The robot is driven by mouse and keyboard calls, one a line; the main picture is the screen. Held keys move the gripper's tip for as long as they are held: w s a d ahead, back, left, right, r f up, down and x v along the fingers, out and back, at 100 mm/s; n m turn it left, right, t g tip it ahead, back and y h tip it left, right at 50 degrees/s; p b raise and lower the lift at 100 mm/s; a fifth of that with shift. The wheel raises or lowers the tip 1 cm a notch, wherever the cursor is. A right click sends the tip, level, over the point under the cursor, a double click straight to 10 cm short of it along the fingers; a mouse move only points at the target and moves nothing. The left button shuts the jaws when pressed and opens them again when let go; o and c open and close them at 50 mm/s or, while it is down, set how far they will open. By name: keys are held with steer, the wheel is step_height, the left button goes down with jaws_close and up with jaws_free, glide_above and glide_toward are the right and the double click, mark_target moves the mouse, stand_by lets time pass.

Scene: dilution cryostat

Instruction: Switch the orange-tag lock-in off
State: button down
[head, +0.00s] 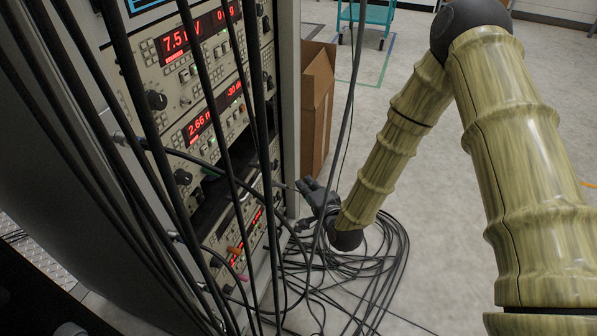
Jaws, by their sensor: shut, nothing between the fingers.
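A rack of lock-in units faces me at the left. The top unit (192,48) has lit red digits, and so does the unit below it (205,128). Lower units (245,232) show small red displays, partly hidden by cables. A small orange piece (235,249) shows on the lower front; I cannot tell whether it is the tag. My gripper (306,188) is shut and empty, beside the rack's right edge at lower-unit height, apart from the orange piece. The power switch cannot be made out.
Many black cables (205,75) hang across the rack front. A loose cable coil (370,255) lies on the floor below my gripper. A cardboard box (317,95) stands right of the rack. A teal cart (367,15) is at the back. Open floor lies beyond.

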steer(key=v, duration=0.3)
steer(key=p+v, duration=0.1)
steer(key=shift+s+d+f, duration=0.2)
steer(key=shift+s+f, duration=0.15)
steer(key=s+d+f+n+g+h, duration=0.2)
steer(key=s+d+f+n+g, duration=0.15)
steer(key=s+f, duration=0.5)
steer(key=s+d+f+n+g+h, duration=0.1)
steer(key=s+d+f+n+g, duration=0.3)
steer(key=s+f, duration=0.45)
steer(key=s+d+f+n+g+h, duration=0.2)
steer(key=s+d+g, duration=0.2)
steer(key=s, duration=0.7)
steer(key=s+d+f+n+g+h, duration=0.1)
steer(key=s+d+f+n+g, duration=0.3)
steer(key=s, duration=0.6)
step_height(320, 180, up, 37)
steer(key=m+p, duration=0.2)
steer(key=p, duration=3.3)
steer(key=shift+d+t, duration=0.35)
steer(key=shift+d, duration=0.05)
steer(key=shift+s+m, duration=0.25)
